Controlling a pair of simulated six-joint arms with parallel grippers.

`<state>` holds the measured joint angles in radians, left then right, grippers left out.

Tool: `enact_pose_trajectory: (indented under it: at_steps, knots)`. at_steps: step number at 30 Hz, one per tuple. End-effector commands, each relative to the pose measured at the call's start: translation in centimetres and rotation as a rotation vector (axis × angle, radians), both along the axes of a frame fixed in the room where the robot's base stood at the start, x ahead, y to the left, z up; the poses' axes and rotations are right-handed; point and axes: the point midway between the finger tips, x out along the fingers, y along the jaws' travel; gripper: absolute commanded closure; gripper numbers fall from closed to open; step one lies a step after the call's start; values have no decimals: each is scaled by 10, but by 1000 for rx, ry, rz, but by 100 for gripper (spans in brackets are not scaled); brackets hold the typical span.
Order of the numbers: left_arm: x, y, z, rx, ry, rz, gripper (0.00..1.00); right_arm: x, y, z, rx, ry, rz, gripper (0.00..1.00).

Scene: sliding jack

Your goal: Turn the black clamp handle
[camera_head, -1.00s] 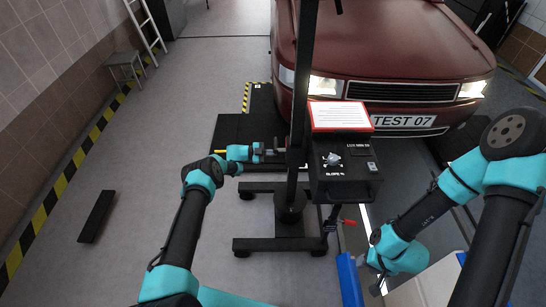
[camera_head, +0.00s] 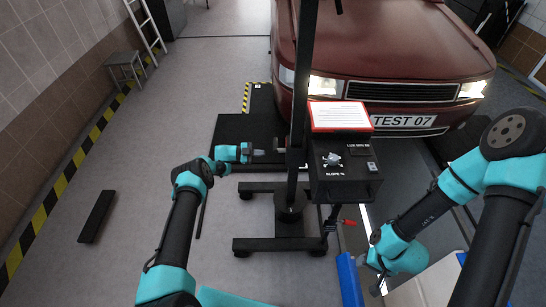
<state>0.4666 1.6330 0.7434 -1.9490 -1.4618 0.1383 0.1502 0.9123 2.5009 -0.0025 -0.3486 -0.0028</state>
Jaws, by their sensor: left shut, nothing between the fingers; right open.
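The headlight tester's black column (camera_head: 303,85) stands upright in front of the red car. A small dark clamp part (camera_head: 280,145) sits on the column's left side, beside the black tester box (camera_head: 345,180); I cannot clearly tell the handle's shape or angle. My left gripper (camera_head: 262,153) is shut and empty, just left of this clamp part, with a small gap seeming to lie between them. My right gripper (camera_head: 376,287) is open at the lower right, away from the clamp, its fingers small and partly hidden by the arm.
The red car (camera_head: 400,45) stands behind the tester. The tester's black wheeled base (camera_head: 280,244) is on the floor. A black bar (camera_head: 96,216) lies left. The floor left of my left arm is mostly clear.

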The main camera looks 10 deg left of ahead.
Motion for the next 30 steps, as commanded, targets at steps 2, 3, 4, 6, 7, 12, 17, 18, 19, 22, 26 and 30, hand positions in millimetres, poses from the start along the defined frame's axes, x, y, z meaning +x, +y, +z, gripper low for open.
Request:
enact_pose_trajectory:
  at_steps: [2, 3, 4, 6, 7, 12, 17, 18, 19, 22, 26, 30]
  knots:
    - [-1, 7, 0, 0, -1, 2, 100, 0, 0, 0, 0, 0, 0, 57]
    - [-2, 10, 0, 0, -1, 2, 100, 0, 0, 0, 0, 0, 0, 57]
    - [-3, 13, 0, -1, -1, 2, 100, 0, 0, 0, 0, 0, 0, 57]
    - [-4, 17, 0, -1, -1, 2, 100, 0, 0, 0, 0, 0, 0, 57]
    - [-4, 19, 0, 0, -1, 1, 100, 0, 0, 0, 0, 0, 0, 57]
    - [-6, 23, 0, 0, -1, 0, 100, 0, 0, 0, 0, 0, 0, 57]
    - [-6, 23, 0, 0, -1, 0, 100, 0, 0, 0, 0, 0, 0, 57]
    - [-6, 23, 0, 0, -1, 0, 100, 0, 0, 0, 0, 0, 0, 57]
    - [-6, 23, 0, 0, -1, 0, 100, 0, 0, 0, 0, 0, 0, 57]
    - [-6, 23, 0, 0, 0, 0, 100, 0, 0, 0, 0, 0, 0, 57]
    - [-4, 22, 2, -5, 3, 9, 100, 0, 0, 0, 0, 0, 0, 57]
    - [3, 18, 8, -32, 30, 61, 100, 0, 0, 0, 0, 0, 0, 57]
